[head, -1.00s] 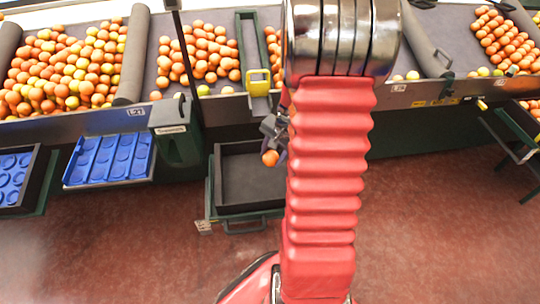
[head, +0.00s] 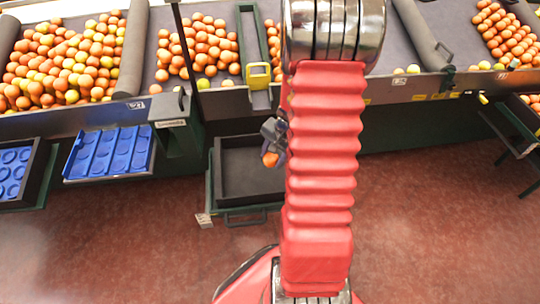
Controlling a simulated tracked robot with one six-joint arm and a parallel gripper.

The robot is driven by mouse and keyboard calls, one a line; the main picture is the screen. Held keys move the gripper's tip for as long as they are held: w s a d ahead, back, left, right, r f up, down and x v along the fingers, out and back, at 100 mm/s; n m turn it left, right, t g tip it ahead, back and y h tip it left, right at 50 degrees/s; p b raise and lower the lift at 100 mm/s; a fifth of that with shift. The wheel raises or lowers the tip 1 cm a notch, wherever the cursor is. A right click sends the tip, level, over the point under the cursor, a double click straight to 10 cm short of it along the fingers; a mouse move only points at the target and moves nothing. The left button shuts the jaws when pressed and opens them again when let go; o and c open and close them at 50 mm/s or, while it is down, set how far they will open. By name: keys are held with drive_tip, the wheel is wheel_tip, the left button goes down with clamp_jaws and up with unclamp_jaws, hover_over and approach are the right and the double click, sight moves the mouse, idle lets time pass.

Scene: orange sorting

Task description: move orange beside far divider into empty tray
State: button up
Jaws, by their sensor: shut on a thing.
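In the head view, my gripper (head: 270,146) is shut on an orange (head: 270,159). It holds the orange over the right part of the empty dark tray (head: 240,208), which sits low in front of the sorting bench. My red arm hides the tray's right side and part of the gripper. A green-edged divider (head: 251,40) stands on the bench above the tray, with a yellow-handled piece (head: 258,74) at its near end. The height of the orange above the tray floor is hard to tell.
Many oranges (head: 65,60) lie on the bench to the left, with more (head: 205,45) beside the divider. Blue moulded trays (head: 110,152) sit left of the empty tray. A dark green bin (head: 178,130) stands between them. The red floor in front is clear.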

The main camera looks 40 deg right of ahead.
sight(272, 163)
drive_tip(key=shift+f, duration=1.85)
drive_tip(key=shift+f, duration=2)
idle(2.0)
drive_tip(key=o, duration=1.2)
drive_tip(key=shift+c, duration=0.2)
drive_tip(key=o, duration=0.5)
drive_tip(key=shift+s, duration=0.1)
drive_tip(key=shift+s+r, duration=0.1)
drive_tip(key=shift+r, duration=0.25)
drive_tip(key=shift+s+r, duration=0.1)
drive_tip(key=shift+r, duration=0.25)
drive_tip(key=shift+s+r, duration=0.1)
drive_tip(key=shift+r, duration=0.25)
drive_tip(key=shift+s+r, duration=0.1)
drive_tip(key=shift+r, duration=0.2)
